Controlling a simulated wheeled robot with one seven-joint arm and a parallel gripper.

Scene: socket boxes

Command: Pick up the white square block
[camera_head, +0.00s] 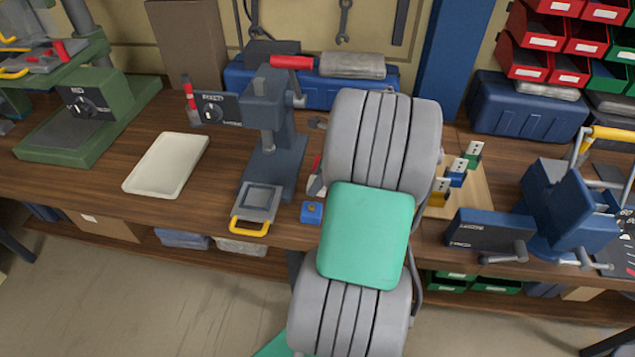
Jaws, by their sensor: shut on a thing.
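I cannot make out a white square block in the head view; my own arm hides part of the bench. My arm, grey with a green panel, reaches over the middle of the wooden workbench (95,190). My gripper is hidden behind the arm, so neither its jaws nor anything in them shows. A small blue block (312,213) with a yellowish round spot on top sits near the bench's front edge, just left of the arm. Right of the arm, small green (474,150), blue (456,178) and yellow (437,198) pieces with pale upright parts stand in a row on a light wooden board (477,193).
A shallow cream tray (166,163) lies left of a dark press (270,140) with a yellow handle. A blue vise (565,215) stands at the right, a green machine (85,120) at the left. Red bins (545,45) and blue toolboxes line the back. Bare bench surrounds the tray.

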